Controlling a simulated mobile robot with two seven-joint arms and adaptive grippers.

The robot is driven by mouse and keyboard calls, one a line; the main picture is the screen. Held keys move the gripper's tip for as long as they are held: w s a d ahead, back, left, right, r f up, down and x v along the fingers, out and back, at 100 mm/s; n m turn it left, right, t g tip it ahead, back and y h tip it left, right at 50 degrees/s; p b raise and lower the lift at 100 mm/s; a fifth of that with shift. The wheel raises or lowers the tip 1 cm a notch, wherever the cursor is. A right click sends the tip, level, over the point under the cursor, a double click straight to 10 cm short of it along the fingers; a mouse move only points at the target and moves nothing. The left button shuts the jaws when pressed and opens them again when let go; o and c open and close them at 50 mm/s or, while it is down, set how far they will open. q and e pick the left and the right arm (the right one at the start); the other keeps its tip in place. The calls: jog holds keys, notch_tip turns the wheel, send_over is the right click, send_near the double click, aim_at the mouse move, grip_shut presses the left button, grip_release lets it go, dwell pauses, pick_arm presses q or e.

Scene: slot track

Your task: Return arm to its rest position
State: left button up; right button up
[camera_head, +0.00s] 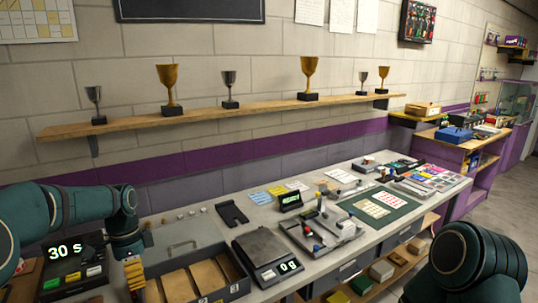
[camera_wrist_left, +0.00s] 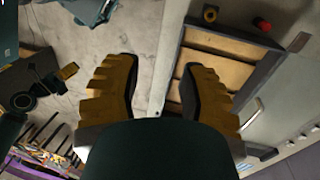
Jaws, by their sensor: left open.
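My left arm (camera_head: 75,203) comes in from the left of the head view. My left gripper (camera_head: 135,272) points down at the front left of the workbench, beside the compartment tray (camera_head: 247,285). In the left wrist view its yellow ribbed fingers (camera_wrist_left: 161,85) are wide apart with nothing between them. Bare grey floor and the tray's edge show behind them. A teal link of my right arm (camera_head: 465,262) shows at the lower right of the head view. A dark part with a yellow tip at the left of the wrist view may be my right gripper; its state is unclear.
A timer reading 30 s (camera_head: 65,252) stands left of the gripper. A scale (camera_head: 266,257) stands right of the tray. A green mat (camera_head: 398,205) lies farther right. A shelf (camera_head: 215,112) holding several trophies hangs above the grey workbench (camera_head: 330,264).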

pick_arm(q)
jog(key=s+d+f+n+t+h+b, duration=0.1)
jog(key=d+f+n, duration=0.1)
jog(key=d+f, duration=0.45)
jog(key=s+d+f+n+h, duration=0.15)
jog(key=d+f, duration=0.25)
jog(key=f, duration=0.6)
jog(key=s+d+f+n+t, duration=0.1)
jog(key=s+d+f+n, duration=0.4)
jog(key=s, duration=0.3)
jog(key=s+d+f+n+t+b, duration=0.1)
jog(key=s+d+f+n, duration=0.4)
jog(key=s+f, duration=0.3)
jog(key=shift+s+d+t, duration=0.3)
jog(key=shift+d+t, duration=0.1)
jog(key=shift+d, duration=0.2)
pick_arm(e)
jog(key=shift+s+f, duration=0.3)
jog(key=shift+f, duration=0.3)
jog(key=shift+s+f, duration=0.3)
jog(key=shift+f, duration=0.25)
jog(key=shift+a, duration=0.1)
